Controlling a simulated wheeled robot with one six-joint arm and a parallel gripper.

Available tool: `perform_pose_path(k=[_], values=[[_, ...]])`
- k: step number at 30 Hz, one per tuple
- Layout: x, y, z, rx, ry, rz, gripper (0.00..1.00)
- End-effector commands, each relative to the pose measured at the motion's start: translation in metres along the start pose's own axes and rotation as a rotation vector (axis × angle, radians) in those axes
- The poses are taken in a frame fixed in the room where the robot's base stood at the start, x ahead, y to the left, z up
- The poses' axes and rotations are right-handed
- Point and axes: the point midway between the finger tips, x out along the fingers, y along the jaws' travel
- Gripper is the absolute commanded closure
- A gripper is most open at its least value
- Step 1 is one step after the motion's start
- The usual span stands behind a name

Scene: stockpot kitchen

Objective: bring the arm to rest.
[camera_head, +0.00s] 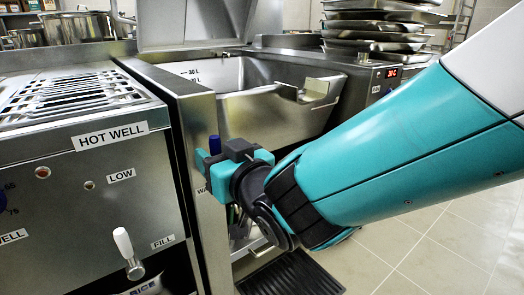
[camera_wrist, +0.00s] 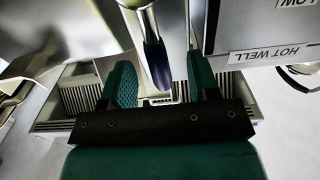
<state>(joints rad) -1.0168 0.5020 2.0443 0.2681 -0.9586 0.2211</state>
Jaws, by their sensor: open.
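My arm reaches in from the right in the head view, with my teal and black gripper (camera_head: 207,165) in front of the steel tilting pan (camera_head: 270,115). In the wrist view the two teal fingers of my gripper (camera_wrist: 160,75) are spread apart. A metal bar with a dark blue end (camera_wrist: 157,65) shows in the gap between them; I cannot tell whether it touches either finger. A blue piece (camera_head: 214,145) also shows just behind the gripper in the head view. The gripper holds nothing that I can see.
The hot well unit (camera_head: 85,190), with a white-handled tap (camera_head: 126,250), stands close on the left. Stacked steel trays (camera_head: 375,35) are at the back right. A dark floor grate (camera_head: 290,275) lies below the gripper. The tiled floor (camera_head: 425,255) at the right looks clear.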

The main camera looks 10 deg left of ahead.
Motion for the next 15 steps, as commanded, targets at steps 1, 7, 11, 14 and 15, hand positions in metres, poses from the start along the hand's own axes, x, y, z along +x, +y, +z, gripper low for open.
perform_pose_path(k=[1,7,11,14,15], values=[[0.0019,0.0002,-0.0001,0.000,0.000,0.000,0.45],[0.0041,0.0001,0.0001,0.000,0.000,0.000,0.45],[0.0040,0.0001,0.0001,0.000,0.000,0.000,0.45],[0.0040,0.0001,0.0001,0.000,0.000,0.000,0.63],[0.0039,0.0001,0.0001,0.000,0.000,0.000,0.72]])
